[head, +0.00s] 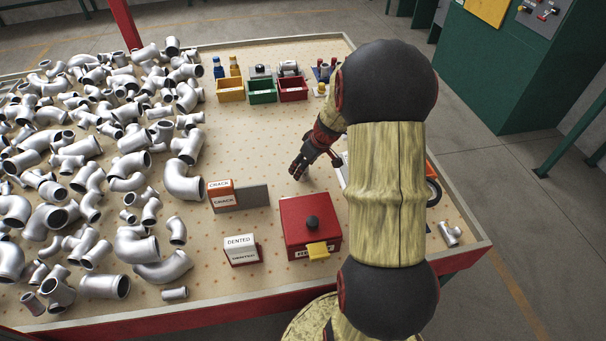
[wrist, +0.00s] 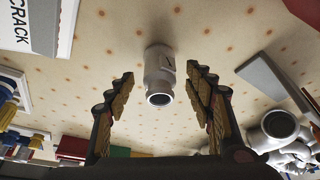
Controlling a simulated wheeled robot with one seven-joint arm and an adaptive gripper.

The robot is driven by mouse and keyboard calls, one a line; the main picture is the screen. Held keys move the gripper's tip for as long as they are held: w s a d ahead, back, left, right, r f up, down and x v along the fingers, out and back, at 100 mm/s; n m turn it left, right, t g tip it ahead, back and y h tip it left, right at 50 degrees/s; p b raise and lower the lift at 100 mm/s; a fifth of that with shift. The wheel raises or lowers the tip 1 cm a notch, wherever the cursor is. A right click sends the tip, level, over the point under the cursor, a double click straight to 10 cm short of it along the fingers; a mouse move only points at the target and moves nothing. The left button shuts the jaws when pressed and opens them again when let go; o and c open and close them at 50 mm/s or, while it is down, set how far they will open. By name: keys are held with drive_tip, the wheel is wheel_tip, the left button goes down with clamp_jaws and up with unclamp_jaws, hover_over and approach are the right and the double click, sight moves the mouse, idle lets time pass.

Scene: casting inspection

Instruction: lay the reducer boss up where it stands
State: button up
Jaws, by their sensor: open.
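A silver reducer (wrist: 158,72) is on the dotted table top in the wrist view, between and beyond my fingertips. Its dark round open end faces the bottom of that picture, and a small dark mark shows on its side. My gripper (wrist: 160,78) is open, one finger on each side of the reducer with gaps to both. In the head view my gripper (head: 298,173) points down over the table, right of the grey upright plate. I cannot make out the reducer in the head view.
A heap of silver castings (head: 110,160) covers the table's left side. The CRACK box (head: 221,197), DENTED box (head: 241,250) and red lidded box (head: 311,228) stand near my gripper. Yellow, green and red bins (head: 262,92) stand behind. A lone fitting (head: 450,234) lies at right.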

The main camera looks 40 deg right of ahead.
drive_tip(key=shift+w+f, duration=0.3)
drive_tip(key=shift+f, duration=0.3)
drive_tip(key=shift+c, duration=0.8)
drive_tip(key=c, duration=1.1)
drive_tip(key=shift+r, duration=0.1)
clamp_jaws()
